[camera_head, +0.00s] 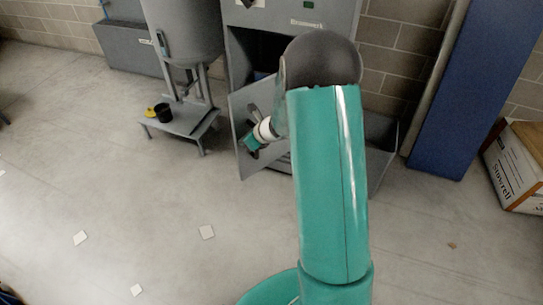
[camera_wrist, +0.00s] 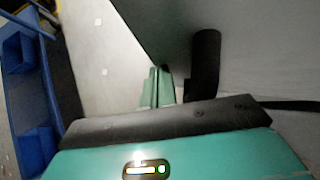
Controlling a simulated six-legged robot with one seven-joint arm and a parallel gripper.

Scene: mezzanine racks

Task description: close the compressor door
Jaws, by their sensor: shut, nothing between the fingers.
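The grey compressor cabinet (camera_head: 307,12) stands at the back wall in the head view, with a dark opening in its front. Its grey door (camera_head: 243,172) hangs open, swung out to the left below the opening. My gripper (camera_head: 251,143) is at the face of the door. In the wrist view my green fingers (camera_wrist: 157,88) are together and empty, beside a black handle (camera_wrist: 205,62) on the grey door panel (camera_wrist: 160,28). I cannot tell whether they touch it. My arm hides part of the cabinet and the door's right side.
A grey tank (camera_head: 183,30) on a stand is left of the cabinet, with a black cup (camera_head: 163,112) on its base. A blue panel (camera_head: 475,90) and a white carton (camera_head: 518,165) stand at the right. The floor at the front left is mostly clear.

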